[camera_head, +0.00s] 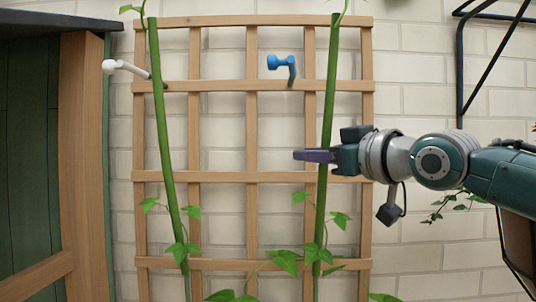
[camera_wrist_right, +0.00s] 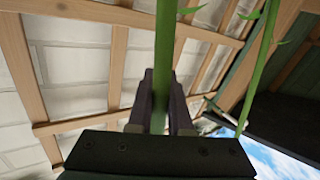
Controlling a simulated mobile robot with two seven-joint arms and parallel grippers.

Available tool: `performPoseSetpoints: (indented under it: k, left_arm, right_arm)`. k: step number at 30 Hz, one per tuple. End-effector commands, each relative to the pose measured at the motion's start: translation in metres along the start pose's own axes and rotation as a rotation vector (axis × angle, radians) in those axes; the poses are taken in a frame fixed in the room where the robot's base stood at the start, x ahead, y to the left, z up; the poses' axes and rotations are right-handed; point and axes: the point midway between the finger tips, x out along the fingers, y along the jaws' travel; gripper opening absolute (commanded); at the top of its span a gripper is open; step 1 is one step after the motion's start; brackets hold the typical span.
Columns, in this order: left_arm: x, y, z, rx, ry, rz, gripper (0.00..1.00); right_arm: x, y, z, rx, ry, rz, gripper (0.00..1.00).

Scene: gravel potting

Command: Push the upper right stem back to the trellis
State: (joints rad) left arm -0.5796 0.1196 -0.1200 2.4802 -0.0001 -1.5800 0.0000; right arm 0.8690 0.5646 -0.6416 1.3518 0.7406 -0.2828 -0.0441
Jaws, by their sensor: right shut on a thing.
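The right stem (camera_head: 328,110), thick and green, runs upright in front of the right side of the wooden trellis (camera_head: 225,176), leaning slightly right at its top. How far the stem stands from the trellis is hard to tell. My left gripper is not in view.
A blue clip (camera_head: 282,66) sits on the upper trellis rail, left of the right stem. A white clip (camera_head: 125,68) is at the upper left, touching or close to the left stem (camera_head: 161,110). A black metal bracket (camera_head: 461,70) is at the right wall.

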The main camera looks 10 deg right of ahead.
Motion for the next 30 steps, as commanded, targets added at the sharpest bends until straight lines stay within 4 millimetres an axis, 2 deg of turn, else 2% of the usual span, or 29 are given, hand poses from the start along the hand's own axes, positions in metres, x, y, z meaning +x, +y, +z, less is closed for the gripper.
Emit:
performPoseSetpoints:
  k: [23,30]
  left_arm:
    - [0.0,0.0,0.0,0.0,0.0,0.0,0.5]
    - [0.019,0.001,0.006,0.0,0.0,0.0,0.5]
  right_arm:
    - [0.0,0.0,0.0,0.0,-0.001,0.0,0.0]
    - [0.015,0.007,0.004,0.031,-0.05,-0.009,0.0]
